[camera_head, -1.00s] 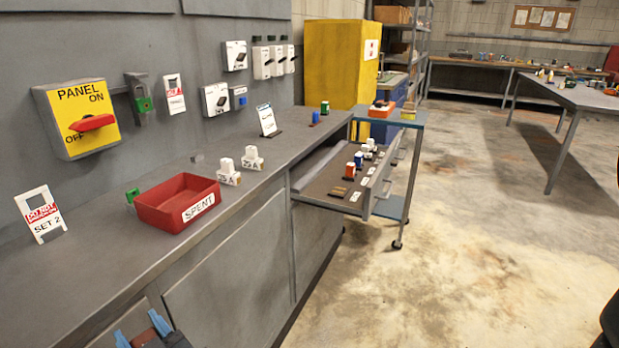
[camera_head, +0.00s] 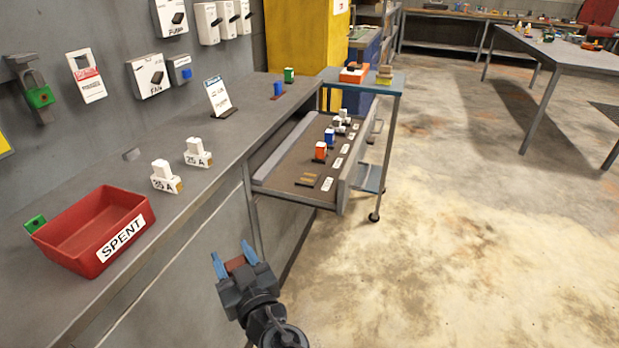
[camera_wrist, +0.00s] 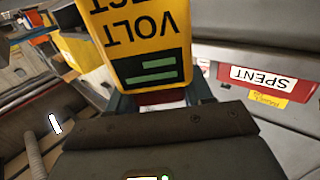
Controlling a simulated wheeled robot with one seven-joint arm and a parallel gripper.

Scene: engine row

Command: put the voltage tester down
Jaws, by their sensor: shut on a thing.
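My gripper (camera_head: 232,262) is at the bottom centre of the head view, in front of the grey counter (camera_head: 140,153) and clear of its top. Its blue fingers are shut on the voltage tester, of which only a small red-brown part (camera_head: 236,263) shows between them there. In the wrist view the voltage tester (camera_wrist: 140,40) is large and close between the fingers (camera_wrist: 158,100). It is yellow, with upside-down black lettering and a dark panel with green bars. Its far end is cut off by the frame's edge.
A red SPENT tray (camera_head: 95,235) and two white fuse blocks (camera_head: 165,178) stand on the counter. An open drawer (camera_head: 300,180) with several small blocks juts out beyond my gripper. A cart (camera_head: 370,85) stands behind it.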

